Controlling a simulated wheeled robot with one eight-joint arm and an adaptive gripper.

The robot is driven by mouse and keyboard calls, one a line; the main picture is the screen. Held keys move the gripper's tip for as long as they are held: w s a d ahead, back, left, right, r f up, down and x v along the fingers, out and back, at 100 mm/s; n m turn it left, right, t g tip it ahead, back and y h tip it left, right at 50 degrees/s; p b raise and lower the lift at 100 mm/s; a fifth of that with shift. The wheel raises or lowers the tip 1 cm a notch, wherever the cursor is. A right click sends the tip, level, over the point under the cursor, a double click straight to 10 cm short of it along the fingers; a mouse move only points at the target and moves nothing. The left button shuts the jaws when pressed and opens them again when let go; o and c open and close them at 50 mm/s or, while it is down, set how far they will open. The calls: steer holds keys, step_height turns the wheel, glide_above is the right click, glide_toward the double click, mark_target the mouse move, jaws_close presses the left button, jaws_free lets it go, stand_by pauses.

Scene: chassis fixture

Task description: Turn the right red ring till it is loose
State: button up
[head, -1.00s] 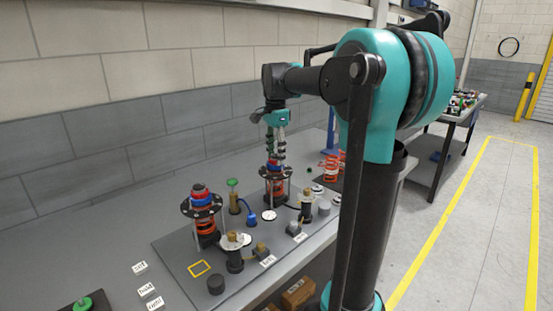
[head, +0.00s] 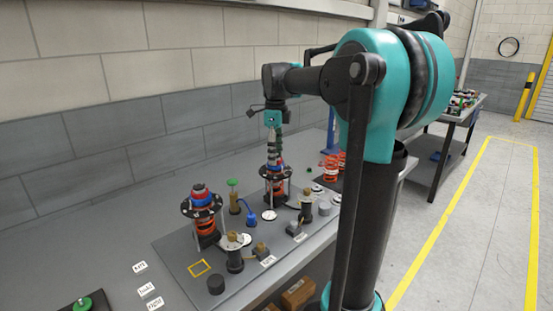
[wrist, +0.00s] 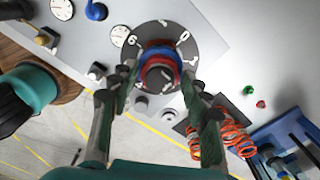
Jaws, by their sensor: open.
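The right red ring (head: 274,163) sits on top of the right strut stand, above a blue ring and a black round plate. In the wrist view the red ring (wrist: 153,51) lies between and just beyond my fingertips, with the blue ring beneath it and a dark centre. My gripper (head: 274,150) points straight down over the right stand. In the wrist view my gripper (wrist: 158,78) is open, one finger on each side of the ring. I cannot tell whether the fingers touch it. The left red ring (head: 200,188) sits on the left stand with its orange spring.
Several small fittings and white discs stand on the grey board between the stands, including a blue funnel-shaped part (head: 250,219). Loose orange springs (wrist: 233,136) lie to the right of the right stand. Label blocks (head: 147,289) lie at the front left.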

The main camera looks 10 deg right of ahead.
steer(key=m, duration=0.4)
steer(key=shift+m, duration=0.4)
steer(key=shift+c, duration=0.2)
